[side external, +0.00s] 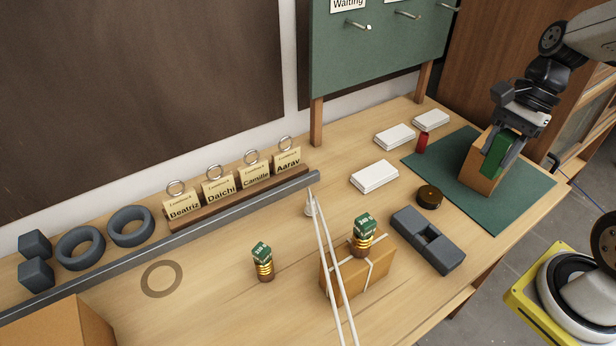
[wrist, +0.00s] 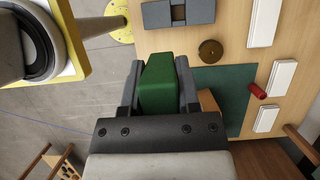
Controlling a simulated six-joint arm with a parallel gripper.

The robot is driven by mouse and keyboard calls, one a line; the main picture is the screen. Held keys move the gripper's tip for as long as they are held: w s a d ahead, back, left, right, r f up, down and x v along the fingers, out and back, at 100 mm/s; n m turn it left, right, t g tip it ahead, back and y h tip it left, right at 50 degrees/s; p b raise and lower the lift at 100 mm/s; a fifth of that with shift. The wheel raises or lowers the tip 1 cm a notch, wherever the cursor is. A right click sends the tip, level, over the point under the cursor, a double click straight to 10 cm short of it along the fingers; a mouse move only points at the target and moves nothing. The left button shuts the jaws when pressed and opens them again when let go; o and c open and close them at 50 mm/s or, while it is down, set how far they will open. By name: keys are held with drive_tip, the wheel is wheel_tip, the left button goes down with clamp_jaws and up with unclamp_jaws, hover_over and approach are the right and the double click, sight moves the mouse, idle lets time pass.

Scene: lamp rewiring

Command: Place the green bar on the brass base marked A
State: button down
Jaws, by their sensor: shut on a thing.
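My gripper (side external: 497,160) is shut on the green bar (side external: 495,155) at the right of the side view, beside a wooden block on the green mat. In the wrist view the green bar (wrist: 157,84) sits between the two dark fingers. A small brass piece with a green top (side external: 263,262) stands on the table at front centre. Another brass piece with a green top (side external: 363,235) is at a wooden block wrapped in pale bands. The marks on their tops are too small to read, so I cannot tell which is A.
The wooden block (side external: 475,168) stands on the green mat (side external: 525,196). A dark round brass-coloured disc (side external: 430,195), a grey slotted block (side external: 428,240), a red cylinder (side external: 422,142) and white boxes (side external: 375,176) are nearby. Pale rods (side external: 330,262) cross the front. A grey rail (side external: 215,237) runs along the left.

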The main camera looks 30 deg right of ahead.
sight(496, 172)
drive_tip(key=shift+s+d+f, duration=0.3)
drive_tip(key=shift+s+f, duration=0.1)
drive_tip(key=shift+f, duration=0.45)
drive_tip(key=shift+s+d+f, duration=0.3)
drive_tip(key=shift+s+f, duration=0.05)
drive_tip(key=shift+f, duration=0.5)
drive_tip(key=shift+s+d+f, duration=0.3)
drive_tip(key=shift+s+f, duration=0.1)
drive_tip(key=shift+f, duration=0.45)
drive_tip(key=shift+w, duration=0.15)
drive_tip(key=shift+w+d+f, duration=0.15)
drive_tip(key=shift+w+f, duration=0.3)
drive_tip(key=shift+w, duration=0.35)
drive_tip(key=shift+w+d+f, duration=0.35)
drive_tip(key=shift+w+f, duration=1.05)
drive_tip(key=shift+w, duration=0.5)
drive_tip(key=shift+w+d+f, duration=0.35)
drive_tip(key=shift+w+f, duration=1.05)
drive_tip(key=shift+w, duration=0.5)
drive_tip(key=shift+w+d+f, duration=0.35)
drive_tip(key=shift+w+f, duration=1.05)
drive_tip(key=shift+w, duration=0.5)
